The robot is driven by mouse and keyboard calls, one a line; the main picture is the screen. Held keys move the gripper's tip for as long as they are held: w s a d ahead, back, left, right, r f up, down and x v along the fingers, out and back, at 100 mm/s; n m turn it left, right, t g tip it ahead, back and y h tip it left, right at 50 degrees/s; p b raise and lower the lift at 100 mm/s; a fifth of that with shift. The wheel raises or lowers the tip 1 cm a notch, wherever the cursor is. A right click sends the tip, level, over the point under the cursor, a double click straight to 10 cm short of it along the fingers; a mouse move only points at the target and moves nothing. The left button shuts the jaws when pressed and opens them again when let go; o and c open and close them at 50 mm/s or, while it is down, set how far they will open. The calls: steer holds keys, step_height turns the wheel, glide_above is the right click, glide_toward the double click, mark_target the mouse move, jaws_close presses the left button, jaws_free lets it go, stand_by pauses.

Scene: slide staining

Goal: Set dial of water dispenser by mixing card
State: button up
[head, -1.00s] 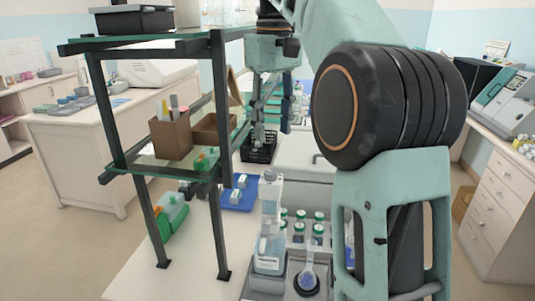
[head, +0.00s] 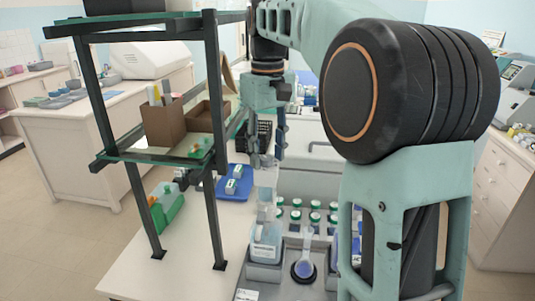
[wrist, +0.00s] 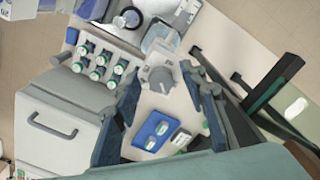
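The water dispenser (head: 266,243) is a clear, bluish upright container at the front of the bench. In the wrist view its body (wrist: 160,38) lies beyond a grey-white round knob with a raised bar, which looks like its dial (wrist: 160,75). My gripper (head: 266,160) is above the dispenser's top and points down. In the wrist view my gripper (wrist: 161,80) is open and empty, with the dial between its fingertips; I cannot tell the gap in height. A small white printed card (head: 246,295) is at the front edge; its text is unreadable.
A black-framed shelf (head: 215,160) stands close on the left. Several green-capped bottles (head: 315,217) and a blue-liquid flask (head: 305,262) stand right of the dispenser.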

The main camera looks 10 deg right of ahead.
steer(key=shift+f, duration=0.1)
jaws_close()
steer(key=shift+m, duration=0.3)
steer(key=m+p, duration=0.2)
steer(key=shift+a+m, duration=0.1)
steer(key=shift+m, duration=0.2)
steer(key=m+p, duration=0.2)
steer(key=m, duration=0.3)
steer(key=shift+a, duration=0.1)
steer(key=m, duration=0.5)
steer(key=shift+p, duration=0.35)
steer(key=shift+w+a+m, duration=0.1)
steer(key=shift+m, duration=2.1)
